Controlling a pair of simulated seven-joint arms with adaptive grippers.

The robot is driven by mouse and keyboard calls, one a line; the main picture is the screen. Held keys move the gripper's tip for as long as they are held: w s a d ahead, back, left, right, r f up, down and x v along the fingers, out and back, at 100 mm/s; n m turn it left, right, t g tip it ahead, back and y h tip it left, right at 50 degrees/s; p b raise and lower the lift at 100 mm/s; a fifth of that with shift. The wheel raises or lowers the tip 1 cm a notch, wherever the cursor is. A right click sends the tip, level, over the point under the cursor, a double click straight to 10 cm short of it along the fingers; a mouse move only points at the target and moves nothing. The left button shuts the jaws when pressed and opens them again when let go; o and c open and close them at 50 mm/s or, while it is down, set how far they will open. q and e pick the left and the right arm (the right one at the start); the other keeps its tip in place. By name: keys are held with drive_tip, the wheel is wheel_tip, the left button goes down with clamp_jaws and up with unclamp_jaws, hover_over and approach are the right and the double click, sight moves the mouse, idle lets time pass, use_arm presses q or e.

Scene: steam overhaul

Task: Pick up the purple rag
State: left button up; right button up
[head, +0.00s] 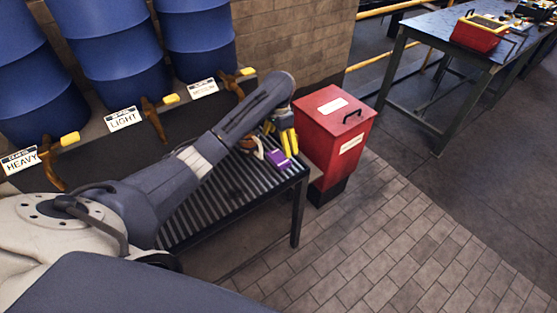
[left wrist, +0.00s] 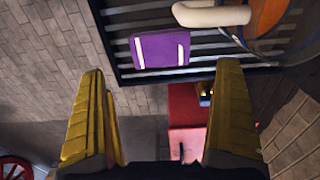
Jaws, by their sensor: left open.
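The purple rag (head: 280,160) lies at the right end of the slatted metal table, just below my left gripper (head: 288,142). In the left wrist view the purple rag (left wrist: 160,50) is a flat purple square with two pale strips, resting on the slats near the table's edge. My left gripper (left wrist: 158,125) has its two yellow fingers spread wide, with nothing between them. The rag lies beyond the fingertips, apart from them. My right gripper is in neither view.
A red lidded bin (head: 336,130) stands close beside the table's right end. A pale-handled item (left wrist: 212,14) lies next to the rag on the slatted table (head: 205,212). Blue barrels (head: 120,50) with brass taps stand behind. A workbench (head: 432,32) with a red toolbox (head: 478,38) is at the far right.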

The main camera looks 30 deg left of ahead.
sight(279, 157)
use_arm(q)
drive_tip(key=shift+s+a+f, duration=0.1)
drive_tip(key=shift+f, duration=4.1)
drive_tip(key=c, duration=1)
